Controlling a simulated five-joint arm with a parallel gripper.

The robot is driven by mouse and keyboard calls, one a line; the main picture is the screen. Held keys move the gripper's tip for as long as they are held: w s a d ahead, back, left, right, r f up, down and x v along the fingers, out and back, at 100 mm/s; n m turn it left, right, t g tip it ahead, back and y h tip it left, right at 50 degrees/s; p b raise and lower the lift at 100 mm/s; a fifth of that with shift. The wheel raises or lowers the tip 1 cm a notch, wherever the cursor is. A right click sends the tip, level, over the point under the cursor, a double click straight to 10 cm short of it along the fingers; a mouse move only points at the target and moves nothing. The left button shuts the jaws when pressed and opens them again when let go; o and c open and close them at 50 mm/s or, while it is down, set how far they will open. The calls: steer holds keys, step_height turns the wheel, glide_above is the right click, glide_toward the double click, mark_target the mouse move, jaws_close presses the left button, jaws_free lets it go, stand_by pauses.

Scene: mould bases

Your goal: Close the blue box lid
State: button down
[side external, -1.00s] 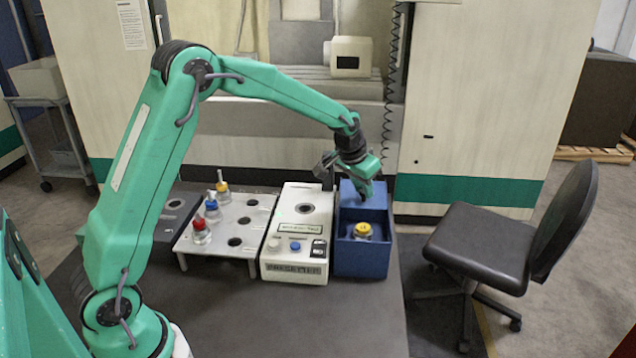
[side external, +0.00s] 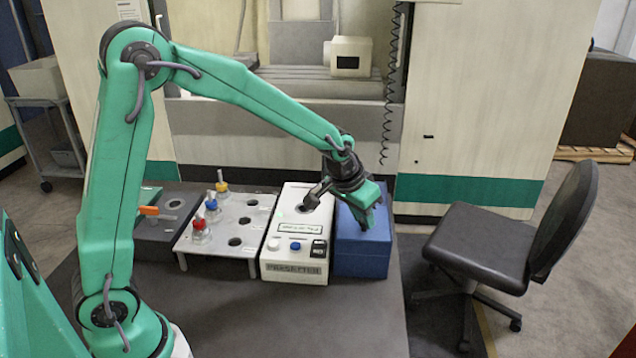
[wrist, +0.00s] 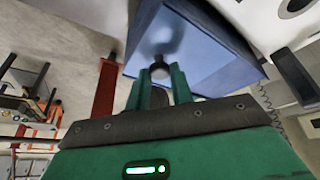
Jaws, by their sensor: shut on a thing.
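The blue box (side external: 362,262) stands at the right end of the row on the dark table. Its blue lid (side external: 378,240) lies over the box top, and the inside is hidden. My gripper (side external: 365,226) is over the lid near its front, pointing down. In the wrist view, my gripper's green fingers (wrist: 160,75) are shut on a small dark lid knob (wrist: 162,62) at the edge of the blue box (wrist: 195,52). Whether the lid sits fully flush cannot be told.
A white device (side external: 296,262) stands close against the box's left side. Left of it is a grey rack (side external: 228,238) with several capped bottles, then a dark block (side external: 155,232) with an orange handle (side external: 150,210). A chair (side external: 490,240) stands to the right. The table front is clear.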

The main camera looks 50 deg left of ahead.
steer(key=shift+s+d, duration=0.2)
steer(key=shift+d, duration=0.05)
steer(key=c, duration=1.2)
jaws_free()
steer(key=shift+c, duration=0.2)
steer(key=shift+a+r, duration=0.1)
steer(key=shift+r, duration=0.05)
steer(key=v, duration=0.7)
steer(key=shift+r, duration=0.25)
steer(key=shift+s, duration=0.15)
